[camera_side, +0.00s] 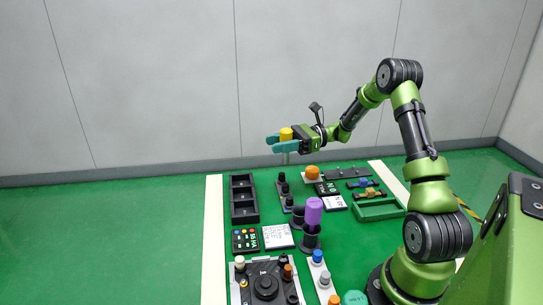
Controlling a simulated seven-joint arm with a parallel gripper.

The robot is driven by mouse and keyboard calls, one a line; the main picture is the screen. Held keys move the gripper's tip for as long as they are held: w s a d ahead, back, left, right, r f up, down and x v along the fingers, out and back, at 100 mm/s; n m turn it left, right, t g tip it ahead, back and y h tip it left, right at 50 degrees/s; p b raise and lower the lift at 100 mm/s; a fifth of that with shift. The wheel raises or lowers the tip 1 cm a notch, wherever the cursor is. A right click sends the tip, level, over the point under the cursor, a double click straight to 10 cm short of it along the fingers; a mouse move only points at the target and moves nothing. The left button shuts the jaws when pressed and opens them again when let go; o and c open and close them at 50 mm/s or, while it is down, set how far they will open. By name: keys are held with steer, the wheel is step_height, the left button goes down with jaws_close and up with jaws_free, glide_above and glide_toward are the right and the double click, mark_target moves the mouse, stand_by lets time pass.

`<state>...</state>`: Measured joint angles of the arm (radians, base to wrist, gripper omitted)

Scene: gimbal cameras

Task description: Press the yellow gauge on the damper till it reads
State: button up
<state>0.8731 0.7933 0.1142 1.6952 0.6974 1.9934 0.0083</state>
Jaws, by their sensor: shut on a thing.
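The yellow gauge (286,134) is a short yellow cylinder at the back of the work area. My gripper (279,143) has teal fingers and is shut on it, high above the green surface. A thin grey stem (286,157) shows below the fingers; I cannot tell whether it belongs to the gauge. I cannot tell for sure which thing is the damper, nor see any reading on the gauge.
Below stand a black compartment tray (233,197), an orange knob (312,172), a purple cylinder (313,211) in a black holder, and a grey plate with a round black part (265,288). A green tray (377,212) is at right. Green surface shows between them.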

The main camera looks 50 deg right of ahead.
steer(key=shift+s+a+f, duration=0.2)
steer(key=shift+s+a, duration=0.15)
steer(key=shift+s, duration=0.05)
steer(key=shift+f, duration=0.1)
step_height(320, 180, down, 6)
steer(key=shift+f, duration=0.15)
stand_by(0.6)
steer(key=shift+f, duration=0.4)
stand_by(1.7)
step_height(320, 180, up, 6)
stand_by(0.8)
steer(key=shift+r, duration=0.1)
